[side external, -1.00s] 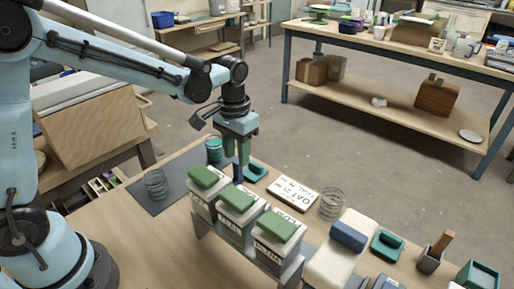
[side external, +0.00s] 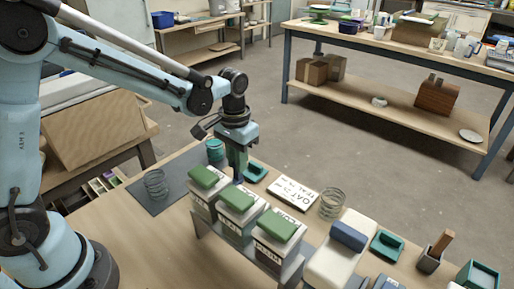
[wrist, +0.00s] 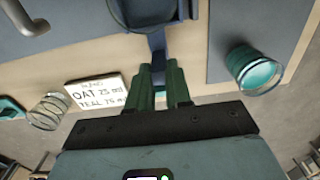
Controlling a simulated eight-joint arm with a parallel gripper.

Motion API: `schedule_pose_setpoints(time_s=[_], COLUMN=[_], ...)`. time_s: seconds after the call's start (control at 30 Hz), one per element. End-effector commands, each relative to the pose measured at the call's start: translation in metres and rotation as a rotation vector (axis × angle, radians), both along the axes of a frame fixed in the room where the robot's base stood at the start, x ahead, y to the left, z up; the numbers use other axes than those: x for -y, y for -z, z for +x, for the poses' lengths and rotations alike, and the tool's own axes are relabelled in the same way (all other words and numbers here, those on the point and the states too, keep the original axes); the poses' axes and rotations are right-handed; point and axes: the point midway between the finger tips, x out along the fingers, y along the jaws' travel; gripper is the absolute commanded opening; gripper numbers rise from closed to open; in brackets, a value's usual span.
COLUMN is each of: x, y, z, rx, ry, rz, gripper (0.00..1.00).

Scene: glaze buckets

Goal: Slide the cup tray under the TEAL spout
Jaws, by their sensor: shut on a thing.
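The dark blue tray (wrist: 121,24) shows partly at the top of the wrist view, cut off by the frame edge. Its blue handle (wrist: 157,43) points toward me. My gripper (wrist: 161,72) has green fingers and is shut on this handle. In the side view my gripper (side external: 238,166) is low behind the three buckets (side external: 236,228), which hide most of the tray. The buckets have green lids and stand in a row on a rack. I cannot make out a teal spout in either view.
A card (side external: 293,193) reading OAT 25 ml, TEAL 75 ml lies to the right. A glass with teal contents (wrist: 257,72) stands on a grey mat (side external: 178,187). Clear ribbed glasses (side external: 156,184) (side external: 331,204) stand left and right. A teal object (side external: 254,172) lies near the gripper.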

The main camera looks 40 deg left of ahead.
Motion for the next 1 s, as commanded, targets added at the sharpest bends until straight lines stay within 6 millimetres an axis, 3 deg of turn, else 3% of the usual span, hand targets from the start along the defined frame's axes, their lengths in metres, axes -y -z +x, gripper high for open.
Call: schedule_pose_setpoints(time_s=[1.0], x=[0.061], y=[-0.001], z=[0.000], rx=[0.001], ry=[0.002], rz=[-0.001], gripper=[0.00])
